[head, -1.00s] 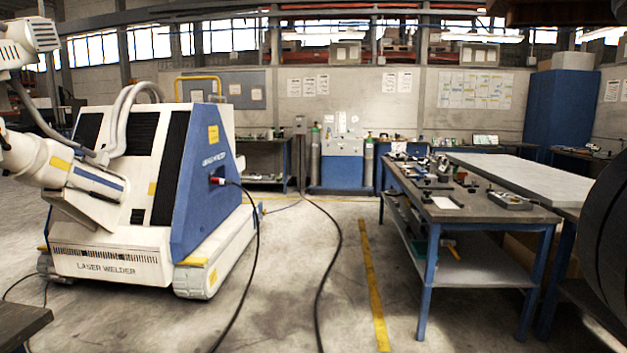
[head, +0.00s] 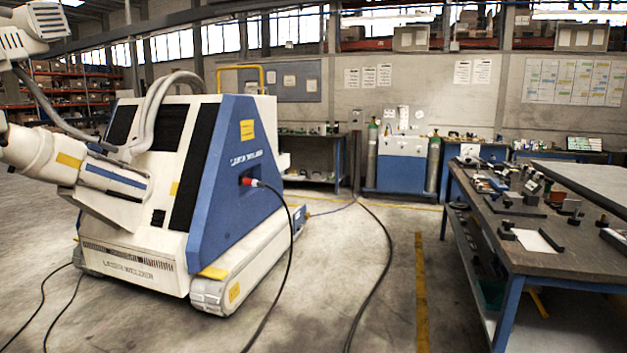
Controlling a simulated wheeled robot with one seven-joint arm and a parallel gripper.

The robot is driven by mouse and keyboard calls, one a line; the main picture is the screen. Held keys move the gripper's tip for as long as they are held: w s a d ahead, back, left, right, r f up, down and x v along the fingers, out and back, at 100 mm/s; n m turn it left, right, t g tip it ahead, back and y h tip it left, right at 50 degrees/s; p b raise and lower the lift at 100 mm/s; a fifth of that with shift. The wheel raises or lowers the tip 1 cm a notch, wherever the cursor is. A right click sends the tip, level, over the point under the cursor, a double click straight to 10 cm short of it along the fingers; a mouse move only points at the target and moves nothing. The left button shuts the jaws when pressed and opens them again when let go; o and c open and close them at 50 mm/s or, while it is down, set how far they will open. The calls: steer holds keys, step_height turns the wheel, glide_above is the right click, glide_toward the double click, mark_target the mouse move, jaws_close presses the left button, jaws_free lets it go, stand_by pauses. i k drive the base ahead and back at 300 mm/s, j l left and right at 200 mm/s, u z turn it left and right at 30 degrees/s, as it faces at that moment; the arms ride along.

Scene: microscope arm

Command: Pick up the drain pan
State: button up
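I cannot make out a drain pan in the head view. My gripper is not in the picture either. A workbench (head: 545,262) with a dark top and blue legs stands at the right, with several small tools and metal parts on it. A white sheet (head: 537,240) lies on its top. The bench's lower shelf is partly hidden in shadow, and its right end is cut off by the picture edge.
A large white and blue laser welder (head: 150,260) on tracks fills the left. Black cables (head: 385,275) run over the floor. A yellow floor line (head: 421,290) lies left of the bench. Open concrete floor (head: 340,290) lies between welder and bench. Gas cylinders (head: 372,158) stand at the back.

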mark_target(318, 174)
steer(key=i+u, duration=0.15)
steer(key=i, duration=0.5)
steer(key=i+u, duration=0.15)
steer(key=i, duration=0.5)
steer(key=i+l+u, duration=0.1)
steer(key=i, duration=0.6)
steer(key=i+z, duration=0.2)
steer(key=i, duration=0.35)
steer(key=i+z, duration=0.2)
steer(key=i, duration=0.35)
steer(key=i+j+z, duration=0.2)
steer(key=i, duration=0.3)
steer(key=i+j+z, duration=0.2)
steer(key=i, duration=0.35)
steer(key=i+z, duration=0.3)
steer(key=i, duration=3.5)
steer(key=i+j, duration=0.1)
steer(key=i, duration=1.8)
steer(key=i+u, duration=0.15)
steer(key=i, duration=0.45)
steer(key=i+l+u, duration=0.2)
steer(key=i, duration=0.4)
steer(key=i+l+u, duration=0.15)
steer(key=i, duration=0.45)
steer(key=i+j+u, duration=0.15)
steer(key=i, duration=0.2)
steer(key=i+j+u, duration=0.25)
steer(key=i, duration=0.45)
steer(key=j, duration=0.1)
